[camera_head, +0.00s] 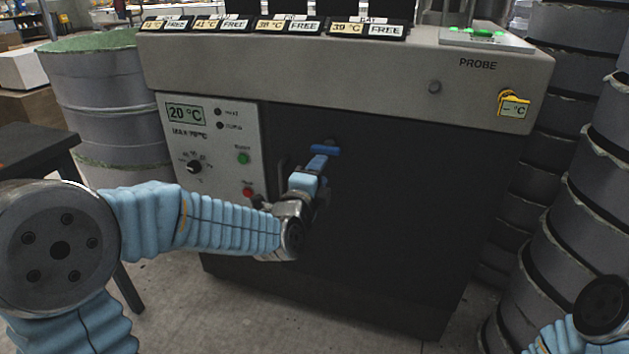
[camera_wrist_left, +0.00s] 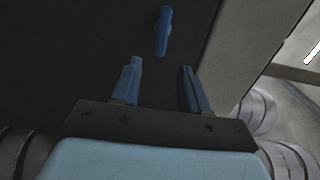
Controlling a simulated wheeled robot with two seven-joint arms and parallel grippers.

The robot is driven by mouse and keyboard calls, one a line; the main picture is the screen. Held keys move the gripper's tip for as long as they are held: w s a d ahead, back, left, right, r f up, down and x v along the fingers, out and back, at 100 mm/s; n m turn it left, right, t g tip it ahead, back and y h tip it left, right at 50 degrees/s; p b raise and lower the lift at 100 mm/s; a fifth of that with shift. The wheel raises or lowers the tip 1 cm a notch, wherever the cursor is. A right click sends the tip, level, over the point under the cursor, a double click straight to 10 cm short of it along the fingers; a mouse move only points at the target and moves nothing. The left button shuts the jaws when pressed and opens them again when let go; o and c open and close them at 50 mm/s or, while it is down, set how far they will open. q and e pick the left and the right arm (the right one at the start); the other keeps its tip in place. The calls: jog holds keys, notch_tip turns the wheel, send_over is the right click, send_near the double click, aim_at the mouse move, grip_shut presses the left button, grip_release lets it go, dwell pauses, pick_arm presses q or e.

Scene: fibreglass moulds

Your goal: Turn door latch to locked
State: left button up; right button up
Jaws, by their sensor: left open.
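The blue door latch (camera_head: 325,150) is a small bar on the dark door (camera_head: 410,200) of the grey cabinet. It lies roughly level in the head view. In the left wrist view the latch (camera_wrist_left: 164,31) shows beyond the fingertips, lined up with the gap between them and apart from both. My left gripper (camera_head: 317,167) is in front of the door, just below the latch in the head view. In the wrist view its two blue fingers (camera_wrist_left: 160,78) are spread with nothing between them. My right gripper is out of view.
A control panel (camera_head: 211,151) with a 20 °C display, knob and buttons is left of the door. Grey drums (camera_head: 105,100) stand left, and stacked drums (camera_head: 590,190) crowd the right. A dark table (camera_head: 35,150) is at far left.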

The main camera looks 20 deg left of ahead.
pick_arm(q)
jog(key=shift+s, duration=1.5)
